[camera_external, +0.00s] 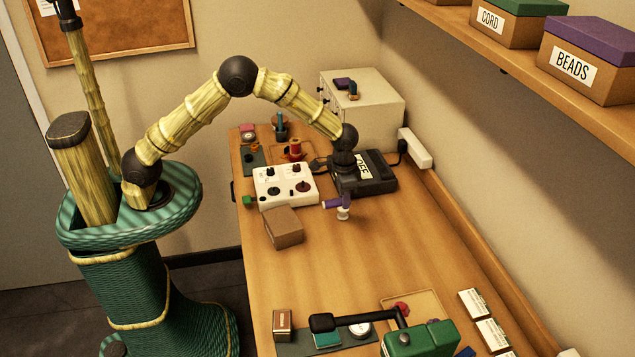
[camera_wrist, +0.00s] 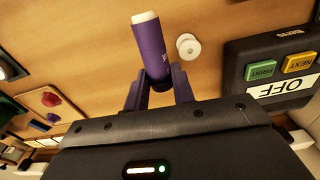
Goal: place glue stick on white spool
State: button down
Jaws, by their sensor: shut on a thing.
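The glue stick (camera_wrist: 149,45) is a purple cylinder with a white end. My gripper (camera_wrist: 158,85) is shut on it, and its white end points away from the jaws in the wrist view. The white spool (camera_wrist: 188,46) stands on the table just right of the glue stick in that view, and the two look apart there. In the external view the purple glue stick (camera_external: 330,204) shows close to the spool (camera_external: 343,213), just below my dark wrist. The exact gap between them is too small to tell.
A black label printer (camera_external: 378,184) marked OFF sits close behind the spool. A white control box (camera_external: 285,186) and a brown box (camera_external: 284,227) lie to the left. The table (camera_external: 385,255) in front is clear. A green machine (camera_external: 420,339) stands near the front.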

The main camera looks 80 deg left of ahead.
jog(key=s+a+f+m+t+h, duration=0.1)
jog(key=s+a+f+m+t, duration=0.1)
jog(key=s+a+t, duration=0.45)
jog(key=w+d+r+n+t+y+b, duration=0.2)
jog(key=w+d+t, duration=0.1)
jog(key=w, duration=0.3)
jog(key=w+d+r+n+t+y+b, duration=0.1)
jog(key=w+d+n+t+b, duration=0.15)
jog(key=w, duration=0.35)
jog(key=s+a+r+n+y+b, duration=0.2)
jog(key=s+r+n+y+b, duration=0.2)
jog(key=r+n+y, duration=0.3)
jog(key=s+y, duration=0.1)
jog(key=y, duration=0.3)
jog(key=shift+s+a+n+g, duration=0.15)
jog(key=shift+a+n+g, duration=0.15)
jog(key=shift+n+g, duration=0.1)
jog(key=shift+f, duration=0.1)
notch_tip(320, 180, down, 6)
